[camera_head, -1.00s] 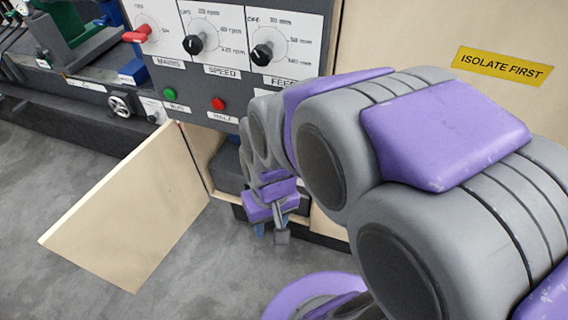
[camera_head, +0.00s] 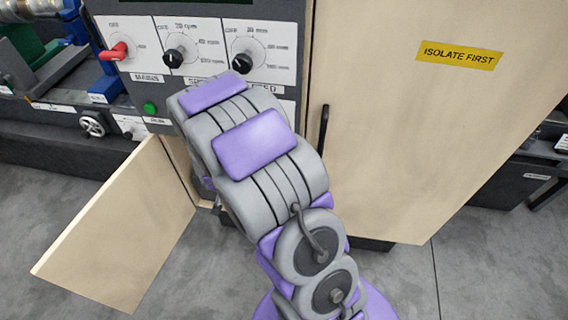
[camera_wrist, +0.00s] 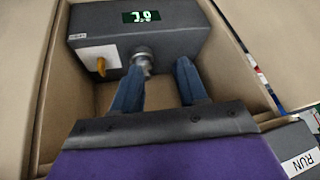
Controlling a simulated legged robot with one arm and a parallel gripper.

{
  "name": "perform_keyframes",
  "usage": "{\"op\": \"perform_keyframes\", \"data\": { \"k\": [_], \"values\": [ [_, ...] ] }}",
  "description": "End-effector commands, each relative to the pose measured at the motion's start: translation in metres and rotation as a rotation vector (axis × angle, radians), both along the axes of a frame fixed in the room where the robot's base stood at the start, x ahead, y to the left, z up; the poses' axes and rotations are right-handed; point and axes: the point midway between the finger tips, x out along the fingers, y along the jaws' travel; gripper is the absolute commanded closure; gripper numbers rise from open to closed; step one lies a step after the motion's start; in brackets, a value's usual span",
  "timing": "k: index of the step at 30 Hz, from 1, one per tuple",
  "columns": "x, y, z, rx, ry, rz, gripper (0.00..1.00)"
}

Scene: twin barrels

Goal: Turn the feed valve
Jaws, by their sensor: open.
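In the wrist view my gripper (camera_wrist: 158,75) is open, its two blue fingers apart and pointing into an open cabinet. A dark grey box (camera_wrist: 185,38) with a lit green display (camera_wrist: 141,16) is inside. On its face are a white plate with a small orange-yellow lever (camera_wrist: 101,66) and a round metal fitting (camera_wrist: 143,58). The fitting shows just beyond the left finger; contact is unclear. The lever is left of both fingers. No label marks either as the feed valve. In the head view my arm hides the gripper and cabinet inside.
In the head view a wooden cabinet door (camera_head: 115,225) stands open at left. A closed panel marked ISOLATE FIRST (camera_head: 400,130) is at right. Above are a red mains switch (camera_head: 115,51), black dials (camera_head: 174,58) and a green button (camera_head: 150,108). The cabinet walls (camera_wrist: 45,110) surround my gripper closely.

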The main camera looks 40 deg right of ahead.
Motion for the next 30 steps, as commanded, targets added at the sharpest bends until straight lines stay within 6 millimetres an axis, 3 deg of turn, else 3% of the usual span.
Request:
{"op": "perform_keyframes", "data": {
  "k": [1, 9, 16, 22, 30],
  "values": [
    [0.004, -0.009, -0.014, -0.021, -0.014, -0.028, 0.57],
    [0.023, -0.078, -0.072, -0.143, -0.146, -0.176, 0.57],
    [0.015, -0.123, -0.113, -0.29, -0.248, -0.262, 0.57],
    [-0.004, -0.15, -0.137, -0.439, -0.336, -0.296, 0.57],
    [-0.025, -0.176, -0.151, -0.549, -0.411, -0.304, 0.57]
  ]
}}
